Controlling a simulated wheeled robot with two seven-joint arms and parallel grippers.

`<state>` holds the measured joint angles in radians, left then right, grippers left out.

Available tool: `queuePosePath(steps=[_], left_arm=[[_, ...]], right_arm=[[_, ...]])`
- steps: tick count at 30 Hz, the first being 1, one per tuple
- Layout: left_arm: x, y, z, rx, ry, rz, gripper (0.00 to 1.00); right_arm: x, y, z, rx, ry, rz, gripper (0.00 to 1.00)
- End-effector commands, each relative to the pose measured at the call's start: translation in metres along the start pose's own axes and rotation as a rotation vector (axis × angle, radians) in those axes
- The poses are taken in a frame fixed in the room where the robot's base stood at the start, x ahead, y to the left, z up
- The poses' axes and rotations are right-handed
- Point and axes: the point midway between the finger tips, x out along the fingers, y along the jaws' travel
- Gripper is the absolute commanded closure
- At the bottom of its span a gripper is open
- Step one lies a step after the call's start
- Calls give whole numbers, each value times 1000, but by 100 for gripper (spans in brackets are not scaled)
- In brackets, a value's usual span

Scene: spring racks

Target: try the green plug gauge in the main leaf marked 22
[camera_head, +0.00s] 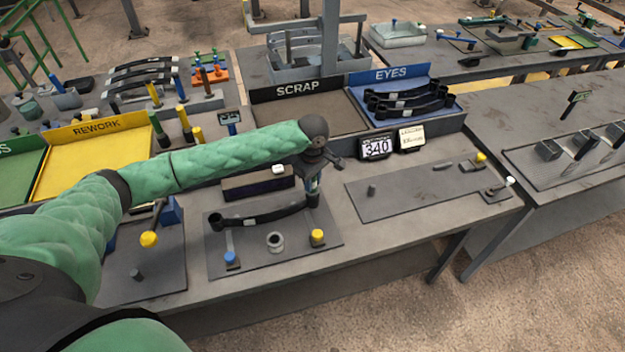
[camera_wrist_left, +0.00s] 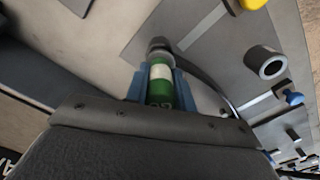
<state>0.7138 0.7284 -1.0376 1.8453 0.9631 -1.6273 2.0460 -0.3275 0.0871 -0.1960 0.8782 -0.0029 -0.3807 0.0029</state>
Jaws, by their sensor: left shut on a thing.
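My left gripper (camera_head: 313,172) is shut on the green plug gauge (camera_wrist_left: 161,88), which has a white band and partly unreadable marking. The gauge is held between blue fingers in the left wrist view. A black curved main leaf (camera_head: 262,217) with a small pale label lies on a grey fixture plate (camera_head: 290,256). The gripper is right over the leaf's right end. In the left wrist view the gauge's far end meets the grey eye end (camera_wrist_left: 159,46); I cannot tell whether it is inside the eye. The number 22 is not readable. My right gripper is not in view.
The plate also carries a grey ring (camera_head: 275,241), a blue knob (camera_head: 231,259) and a yellow knob (camera_head: 317,237). Behind stand the SCRAP bin (camera_head: 297,90), the EYES bin (camera_head: 390,75) and a display reading 340 (camera_head: 377,147). The plate to the right (camera_head: 400,195) is mostly clear.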

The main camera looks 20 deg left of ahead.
Motion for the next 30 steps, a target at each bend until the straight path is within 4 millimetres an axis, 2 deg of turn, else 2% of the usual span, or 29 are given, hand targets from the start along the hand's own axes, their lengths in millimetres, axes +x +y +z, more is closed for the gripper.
queuePosePath(steps=[30], left_arm=[[9,0,0,0,0,1,100]], right_arm=[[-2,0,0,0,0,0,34]])
